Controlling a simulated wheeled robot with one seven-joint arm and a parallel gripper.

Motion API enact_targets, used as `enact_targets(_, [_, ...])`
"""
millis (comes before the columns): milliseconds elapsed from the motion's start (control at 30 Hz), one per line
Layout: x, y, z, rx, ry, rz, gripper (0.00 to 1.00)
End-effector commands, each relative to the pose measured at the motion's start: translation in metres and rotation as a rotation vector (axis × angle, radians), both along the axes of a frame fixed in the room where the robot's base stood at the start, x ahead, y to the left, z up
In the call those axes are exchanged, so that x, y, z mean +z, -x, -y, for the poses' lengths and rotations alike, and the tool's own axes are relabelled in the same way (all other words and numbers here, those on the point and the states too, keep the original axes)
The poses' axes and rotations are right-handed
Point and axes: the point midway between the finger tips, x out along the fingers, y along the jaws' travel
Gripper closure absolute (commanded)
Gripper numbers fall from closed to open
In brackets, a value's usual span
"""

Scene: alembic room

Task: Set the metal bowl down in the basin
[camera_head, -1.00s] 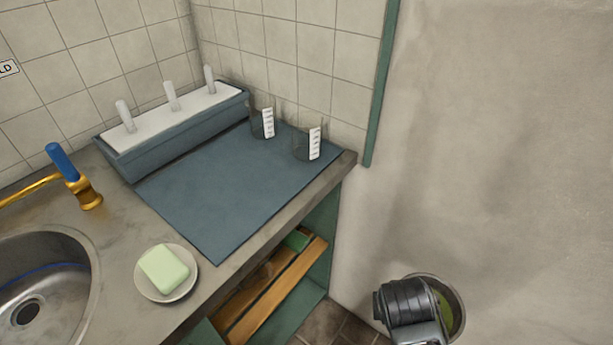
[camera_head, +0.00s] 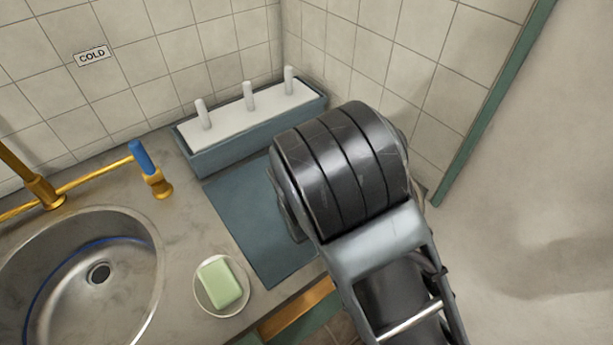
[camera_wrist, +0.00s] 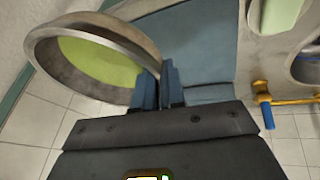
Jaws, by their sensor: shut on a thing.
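The metal bowl (camera_wrist: 50,62) is tilted in the wrist view, with a yellow-green patch inside; I cannot tell whether that is liquid. My gripper (camera_wrist: 172,84) is shut on the bowl's rim with its blue fingers. In the head view my arm hides the gripper and nearly all of the bowl. The basin (camera_head: 135,270) is a round steel sink with a drain, at the lower left of the head view. It shows empty there. Its edge also shows at the right of the wrist view (camera_wrist: 306,66). The bowl is right of the basin, apart from it.
A soap dish with green soap (camera_head: 222,284) sits beside the basin's right rim. Brass taps, one blue-handled (camera_head: 143,158), stand behind. A blue mat (camera_head: 245,220) and a pegged rack (camera_head: 250,130) lie to the right. The beakers seen earlier are hidden by my arm.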

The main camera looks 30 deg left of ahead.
Motion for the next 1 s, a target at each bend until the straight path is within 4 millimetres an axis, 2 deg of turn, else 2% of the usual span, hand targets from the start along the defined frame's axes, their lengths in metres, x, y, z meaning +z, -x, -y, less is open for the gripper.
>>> enact_targets(200, [-0.024,-0.015,-0.022,0.005,0.001,0.003,1.0])
enact_targets(367, [-0.035,-0.027,-0.04,0.003,0.0,0.002,1.0])
enact_targets(500, [-0.046,-0.045,-0.064,0.001,0.003,0.0,1.0])
enact_targets(700, [-0.064,-0.062,-0.088,0.001,0.001,-0.001,1.0])
enact_targets(867, [-0.071,-0.066,-0.093,0.001,0.0,-0.001,1.0])
enact_targets(1000, [-0.09,-0.066,-0.092,-0.001,0.001,-0.003,1.0])
